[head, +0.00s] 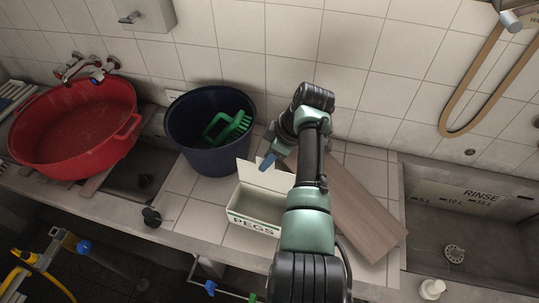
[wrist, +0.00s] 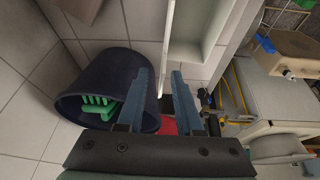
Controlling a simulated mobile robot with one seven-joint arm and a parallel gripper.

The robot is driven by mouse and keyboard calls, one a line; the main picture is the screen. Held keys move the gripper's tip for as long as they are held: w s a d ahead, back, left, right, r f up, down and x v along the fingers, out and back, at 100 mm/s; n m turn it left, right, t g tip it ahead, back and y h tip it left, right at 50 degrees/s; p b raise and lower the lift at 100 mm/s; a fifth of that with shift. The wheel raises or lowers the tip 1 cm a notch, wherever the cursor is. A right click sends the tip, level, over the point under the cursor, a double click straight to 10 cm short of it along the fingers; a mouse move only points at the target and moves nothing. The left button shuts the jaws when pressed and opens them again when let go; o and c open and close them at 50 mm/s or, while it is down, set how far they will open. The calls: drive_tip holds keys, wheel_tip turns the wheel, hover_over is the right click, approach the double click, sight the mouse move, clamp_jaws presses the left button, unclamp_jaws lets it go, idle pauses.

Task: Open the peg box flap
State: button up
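The white peg box (head: 252,222), marked PEGS, stands on the tiled ledge; the pale inside shows. Its flap (head: 259,178) stands raised at the back, leaning a little. In the wrist view the open box (wrist: 200,30) is at top centre, and the flap (wrist: 168,50) is a thin white strip seen edge-on. My gripper (head: 268,160) is at the flap's upper edge. In the wrist view my gripper (wrist: 160,74) is open, with blue-grey fingers either side of the strip's lower end. I cannot tell whether either finger touches the flap. My arm hides the box's right end.
A dark blue bucket (head: 190,150) with a green brush (head: 236,127) stands left of the box. A wooden board (head: 355,205) lies to the right. A red basin (head: 70,140) is far left and the rinse sink (head: 470,225) far right. Tiled wall rises behind.

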drive_tip(key=b+v, duration=0.1)
drive_tip(key=v, duration=1.2)
drive_tip(key=shift+b, duration=0.35)
drive_tip(key=w+a+r+m+t+h, duration=0.15)
drive_tip(key=r+m+t, duration=0.25)
drive_tip(key=r+t, duration=0.55)
drive_tip(key=w+a+r+m+t+h, duration=0.1)
drive_tip(key=w+a+r+m+t, duration=0.3)
drive_tip(key=r, duration=1.1)
drive_tip(key=s+a+r+m+t+h, duration=0.1)
drive_tip(key=s+r+m+t, duration=0.4)
drive_tip(key=s+r+t, duration=0.7)
drive_tip(key=s+r, duration=0.8)
drive_tip(key=s, duration=0.3)
drive_tip(key=shift+r+m, duration=0.3)
drive_tip(key=shift+r, duration=0.05)
